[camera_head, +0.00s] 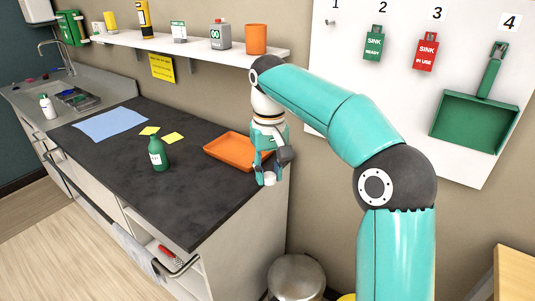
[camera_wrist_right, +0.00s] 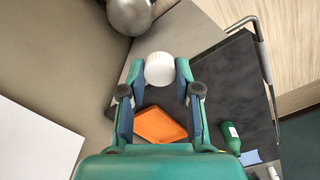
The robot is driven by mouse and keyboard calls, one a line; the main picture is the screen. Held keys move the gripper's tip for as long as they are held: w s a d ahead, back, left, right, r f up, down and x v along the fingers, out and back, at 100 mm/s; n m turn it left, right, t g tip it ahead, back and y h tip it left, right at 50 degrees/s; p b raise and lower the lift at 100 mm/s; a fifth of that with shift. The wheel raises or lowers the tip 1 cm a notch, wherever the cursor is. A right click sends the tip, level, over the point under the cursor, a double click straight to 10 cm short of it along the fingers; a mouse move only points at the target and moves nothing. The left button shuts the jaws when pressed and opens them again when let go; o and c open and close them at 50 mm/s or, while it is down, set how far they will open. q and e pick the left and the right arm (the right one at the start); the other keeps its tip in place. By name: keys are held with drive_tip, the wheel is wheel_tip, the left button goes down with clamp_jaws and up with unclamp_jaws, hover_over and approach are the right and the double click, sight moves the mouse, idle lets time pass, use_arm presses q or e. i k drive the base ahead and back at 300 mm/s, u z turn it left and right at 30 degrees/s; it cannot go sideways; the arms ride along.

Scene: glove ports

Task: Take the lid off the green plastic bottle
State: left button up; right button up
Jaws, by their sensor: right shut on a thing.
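The green plastic bottle (camera_head: 159,156) stands upright on the dark worktop, left of the orange tray, with a white label. Its neck looks green at the top, with no white lid on it. It also shows in the right wrist view (camera_wrist_right: 230,137). The lid shows small in the head view (camera_head: 270,178). My left gripper is not in view.
The orange tray (camera_head: 222,154) lies behind my right gripper. A blue cloth (camera_head: 110,124) and yellow notes (camera_head: 173,138) lie on the worktop. A metal bin (camera_head: 296,280) stands on the floor at the right end. The worktop in front of the bottle is clear.

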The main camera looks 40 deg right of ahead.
sight(156, 148)
drive_tip(key=z, duration=0.2)
drive_tip(key=i, duration=1)
drive_tip(key=u, duration=0.1)
